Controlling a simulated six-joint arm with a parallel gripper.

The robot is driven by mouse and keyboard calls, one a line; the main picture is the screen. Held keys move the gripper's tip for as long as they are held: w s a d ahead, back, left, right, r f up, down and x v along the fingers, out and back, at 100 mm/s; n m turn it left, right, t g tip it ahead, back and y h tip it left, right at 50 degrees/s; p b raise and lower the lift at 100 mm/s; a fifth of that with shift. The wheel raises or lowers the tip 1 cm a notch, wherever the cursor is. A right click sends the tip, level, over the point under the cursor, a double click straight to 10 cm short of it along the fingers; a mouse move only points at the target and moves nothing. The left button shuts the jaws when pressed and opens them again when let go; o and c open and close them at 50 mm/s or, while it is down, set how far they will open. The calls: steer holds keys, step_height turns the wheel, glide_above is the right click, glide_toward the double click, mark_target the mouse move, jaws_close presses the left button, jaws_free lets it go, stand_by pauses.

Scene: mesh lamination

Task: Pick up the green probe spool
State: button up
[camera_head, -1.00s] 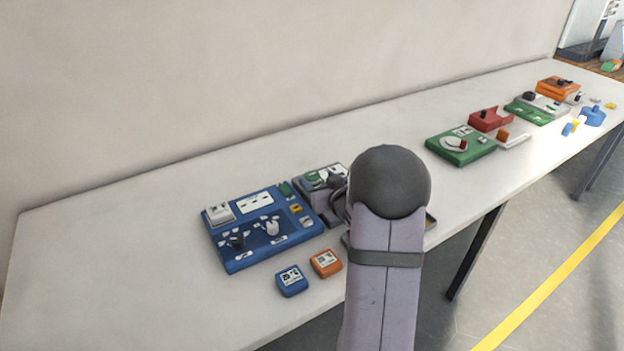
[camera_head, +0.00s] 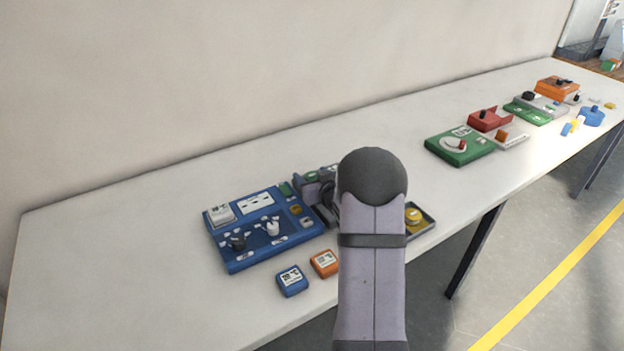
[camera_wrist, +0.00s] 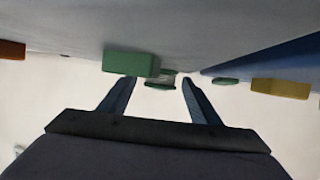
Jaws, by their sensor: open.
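My gripper (camera_wrist: 157,82) is open in the wrist view, its two dark fingers spread apart. A small dark-green rounded piece (camera_wrist: 160,86), seemingly the green probe spool, shows between and just beyond the fingertips. I cannot tell its exact distance, and no finger visibly touches it. A larger green block (camera_wrist: 130,62) lies left of it, close to the left fingertip. In the head view my gripper is over the grey tray right of the blue panel (camera_head: 228,262), and my arm hides most of that spot.
Another flat green piece (camera_wrist: 225,81) and a yellow block (camera_wrist: 280,88) lie to the right in the wrist view. A blue box (camera_head: 292,281) and an orange box (camera_head: 324,263) stand near the table's front edge. The table's left end is clear.

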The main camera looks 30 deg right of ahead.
steer(key=c, duration=1.2)
